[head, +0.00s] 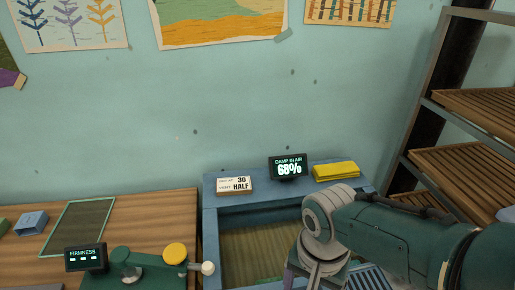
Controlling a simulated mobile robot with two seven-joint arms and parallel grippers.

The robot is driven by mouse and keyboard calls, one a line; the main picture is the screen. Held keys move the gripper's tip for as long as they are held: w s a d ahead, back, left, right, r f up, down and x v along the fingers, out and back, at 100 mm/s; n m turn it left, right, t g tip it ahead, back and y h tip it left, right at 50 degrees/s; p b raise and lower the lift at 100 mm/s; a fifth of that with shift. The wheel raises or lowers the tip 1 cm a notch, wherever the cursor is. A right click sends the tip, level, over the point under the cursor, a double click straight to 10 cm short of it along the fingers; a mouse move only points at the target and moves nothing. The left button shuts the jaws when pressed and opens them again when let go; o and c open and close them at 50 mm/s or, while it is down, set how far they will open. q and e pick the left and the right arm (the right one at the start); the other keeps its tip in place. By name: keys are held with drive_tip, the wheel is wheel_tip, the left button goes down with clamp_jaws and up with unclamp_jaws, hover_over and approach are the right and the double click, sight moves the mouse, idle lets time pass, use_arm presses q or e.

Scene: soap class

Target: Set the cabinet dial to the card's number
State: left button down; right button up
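The cabinet (212,192) is a blue box against the wall, with a brownish slatted inside showing through its top. On its back ledge stands a small white card (234,186) that shows 30 on its upper line and HALF on its lower line; the smaller print is not clear. Beside it a dark display (288,167) reads DAMP IN AIR 68%. I cannot see a dial; the cabinet's front is below the picture. My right arm reaches in from the right over the cabinet, its lower end cut off by the bottom edge. Neither gripper's fingers show.
A folded yellow cloth (336,171) lies on the ledge. Left is a wooden table (165,211) with a green-framed mat (80,226), a blue block (31,223) and a green device with a FIRMNESS display (85,258). A slatted rack (455,170) stands at right.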

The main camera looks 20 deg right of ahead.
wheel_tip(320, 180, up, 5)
drive_tip(key=shift+p, duration=1.1)
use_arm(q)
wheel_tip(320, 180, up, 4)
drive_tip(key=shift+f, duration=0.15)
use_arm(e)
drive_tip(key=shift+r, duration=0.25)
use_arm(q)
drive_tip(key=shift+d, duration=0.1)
